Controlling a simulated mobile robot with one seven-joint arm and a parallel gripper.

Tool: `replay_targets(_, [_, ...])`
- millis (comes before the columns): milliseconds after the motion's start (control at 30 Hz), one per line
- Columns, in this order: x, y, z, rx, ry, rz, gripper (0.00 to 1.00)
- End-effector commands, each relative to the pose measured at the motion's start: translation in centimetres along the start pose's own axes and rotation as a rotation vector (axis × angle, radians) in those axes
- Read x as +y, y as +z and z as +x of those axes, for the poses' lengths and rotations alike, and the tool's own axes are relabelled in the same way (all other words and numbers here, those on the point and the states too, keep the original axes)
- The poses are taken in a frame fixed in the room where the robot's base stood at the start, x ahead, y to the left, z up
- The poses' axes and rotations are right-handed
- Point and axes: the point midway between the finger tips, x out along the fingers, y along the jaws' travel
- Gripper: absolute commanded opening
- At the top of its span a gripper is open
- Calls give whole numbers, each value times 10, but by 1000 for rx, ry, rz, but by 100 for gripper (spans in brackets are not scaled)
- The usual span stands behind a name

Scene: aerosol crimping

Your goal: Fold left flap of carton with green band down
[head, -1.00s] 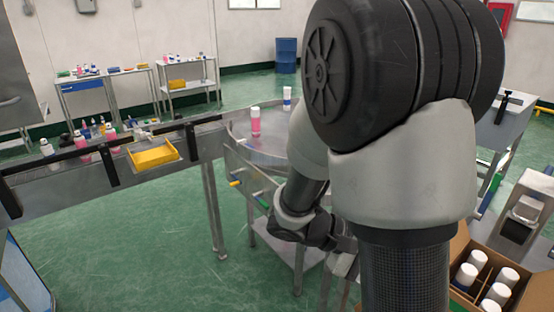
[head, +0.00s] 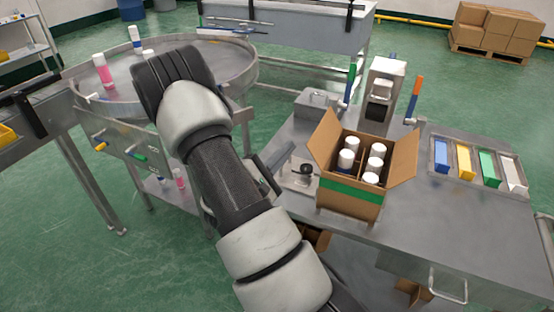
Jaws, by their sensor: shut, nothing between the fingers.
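The carton with the green band (head: 350,207) stands open on the metal worktable, right of centre in the head view. Its left flap (head: 327,137) stands up and leans outward to the left. Its right flap (head: 403,157) also stands up and leans outward. Several white-capped cans (head: 346,159) stand inside between brown dividers. My arm crosses the view to the left of the carton. My gripper cannot be made out; it appears to be hidden behind my own arm.
The worktable (head: 440,220) is clear at front right. Behind the carton stands a machine (head: 383,90) with blue and orange handles. A tray of coloured blocks (head: 472,183) lies at right. A round table (head: 235,75) with cans stands at left.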

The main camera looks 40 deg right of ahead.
Motion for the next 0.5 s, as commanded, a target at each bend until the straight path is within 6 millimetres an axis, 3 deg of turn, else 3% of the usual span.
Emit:
replay_targets(133, [0, 2, 31, -4, -1, 0, 0])
replay_targets(300, [1, 28, 34, -1, -2, -1, 0])
replay_targets(500, [0, 38, 37, 0, -1, 0, 0])
